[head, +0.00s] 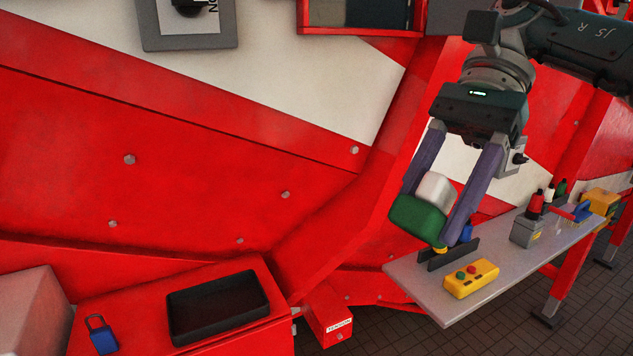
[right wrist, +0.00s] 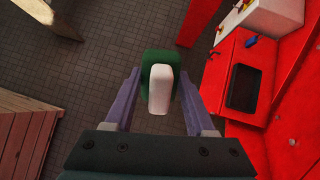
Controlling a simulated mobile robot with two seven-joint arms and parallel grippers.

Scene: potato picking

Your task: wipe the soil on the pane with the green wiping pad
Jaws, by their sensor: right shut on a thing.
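The green wiping pad (head: 416,218) has a white block-shaped handle (head: 436,190). My right gripper (head: 425,214) is shut on it, with a purple finger on each side, and holds it in the air above the left end of the grey shelf. In the right wrist view the pad (right wrist: 150,62) sits between the two fingers, with the floor far below. A red-framed panel with a dark surface (head: 355,13) is cut off at the top edge; it may be the pane, but I cannot make out soil on it for sure. My left gripper is not in view.
The grey shelf (head: 410,277) carries a yellow button box (head: 470,279), a black slotted holder (head: 452,255), bottles and a blue brush (head: 582,212). A black tray (head: 217,306) and a blue padlock (head: 102,338) are on the red ledge. A grey switch plate (head: 187,40) is at upper left.

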